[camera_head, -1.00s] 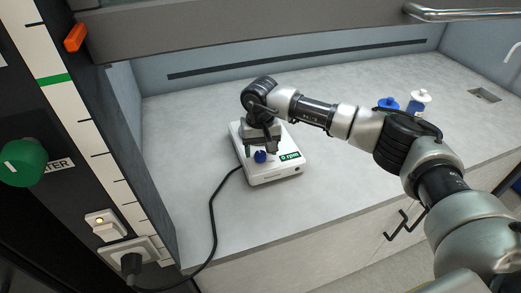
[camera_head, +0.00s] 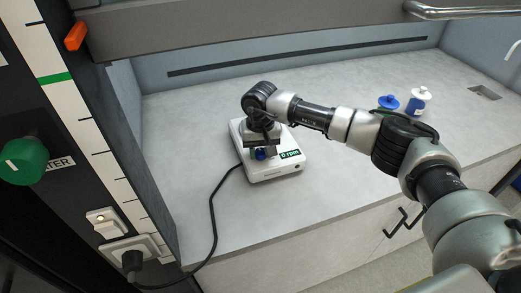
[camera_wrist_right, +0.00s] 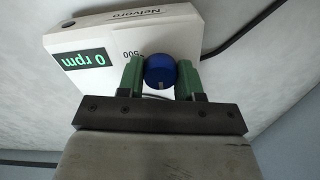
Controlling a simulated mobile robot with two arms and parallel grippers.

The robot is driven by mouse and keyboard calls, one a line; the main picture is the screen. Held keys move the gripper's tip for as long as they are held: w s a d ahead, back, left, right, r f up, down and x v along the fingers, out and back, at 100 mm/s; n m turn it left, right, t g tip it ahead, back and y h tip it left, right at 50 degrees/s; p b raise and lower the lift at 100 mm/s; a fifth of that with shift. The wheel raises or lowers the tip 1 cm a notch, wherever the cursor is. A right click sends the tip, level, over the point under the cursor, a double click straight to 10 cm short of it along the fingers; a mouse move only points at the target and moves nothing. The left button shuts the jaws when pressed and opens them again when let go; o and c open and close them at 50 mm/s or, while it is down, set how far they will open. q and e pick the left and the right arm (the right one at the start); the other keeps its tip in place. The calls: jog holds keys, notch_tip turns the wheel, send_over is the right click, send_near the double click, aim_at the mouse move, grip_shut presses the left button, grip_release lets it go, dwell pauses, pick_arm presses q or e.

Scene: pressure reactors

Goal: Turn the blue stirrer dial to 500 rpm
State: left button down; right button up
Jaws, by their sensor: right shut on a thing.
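The white stirrer (camera_head: 285,168) stands on the grey bench inside the hood. Its green display (camera_head: 290,154) reads 0 rpm, and the display shows the same in the right wrist view (camera_wrist_right: 86,59). The blue dial (camera_wrist_right: 160,71) is on the stirrer's front, with a 500 mark partly visible beside it and a pale pointer mark on the dial. My right gripper (camera_wrist_right: 160,78) is shut on the blue dial, with a green finger on each side of it. In the head view the right gripper (camera_head: 262,153) largely covers the dial. My left gripper is not in view.
A black cable (camera_head: 212,212) runs from the stirrer to a socket (camera_head: 131,262) at the lower left. Blue-capped (camera_head: 388,103) and white-capped (camera_head: 418,101) bottles stand at the back right. A green knob (camera_head: 24,161) is on the left panel. The bench around the stirrer is mostly clear.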

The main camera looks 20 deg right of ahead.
jog(key=shift+f+m+b, duration=0.1)
jog(key=shift+m+b, duration=0.7)
jog(key=shift+m, duration=0.1)
jog(key=shift+m+b, duration=0.85)
jog(key=shift+m, duration=0.35)
jog(key=m+b, duration=0.1)
jog(key=m, duration=0.1)
jog(key=shift+m, duration=0.4)
jog(key=m+b, duration=0.2)
jog(key=m, duration=0.1)
jog(key=shift+d+m, duration=0.1)
jog(key=shift+m, duration=0.2)
jog(key=m+b, duration=0.1)
jog(key=m, duration=0.5)
jog(key=shift+b, duration=0.35)
jog(key=m, duration=0.3)
jog(key=shift+m+b, duration=0.3)
jog(key=shift+m, duration=0.1)
jog(key=shift+s+r+m, duration=0.1)
jog(key=shift+r+m, duration=0.1)
jog(key=shift+m, duration=1.5)
